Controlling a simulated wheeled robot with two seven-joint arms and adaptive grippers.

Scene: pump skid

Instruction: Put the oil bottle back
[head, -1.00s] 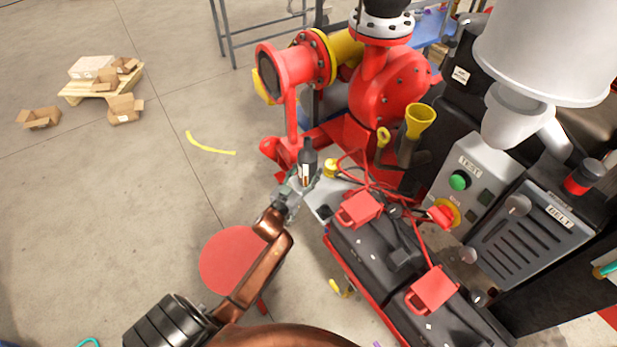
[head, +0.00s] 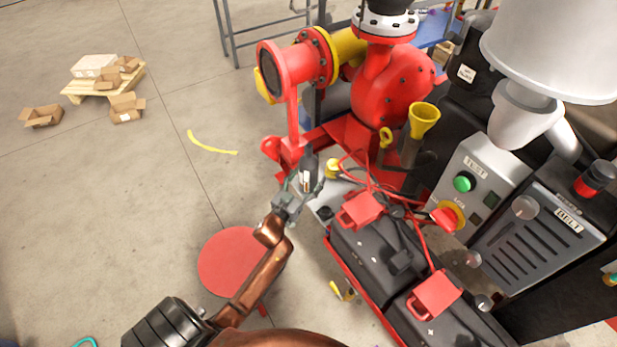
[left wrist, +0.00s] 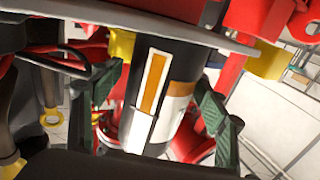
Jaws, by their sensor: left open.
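The oil bottle (head: 309,166) is dark with a white and orange label. It stands at the near left corner of the pump skid, by the light grey plate (head: 325,196). My left gripper (head: 303,187) is at the bottle, with its fingers either side of it. In the left wrist view the bottle (left wrist: 160,95) fills the middle between the spread green-grey fingers (left wrist: 158,105). The gripper is open; a gap shows beside the left finger, while contact at the right finger is unclear. The bottle's base is hidden in the head view. My right gripper is not in view.
The red pump (head: 392,88) and pipe flange rise behind the bottle. A yellow funnel (head: 424,118), red cables and black batteries (head: 375,255) are to its right. A round red stool top (head: 240,262) is below left.

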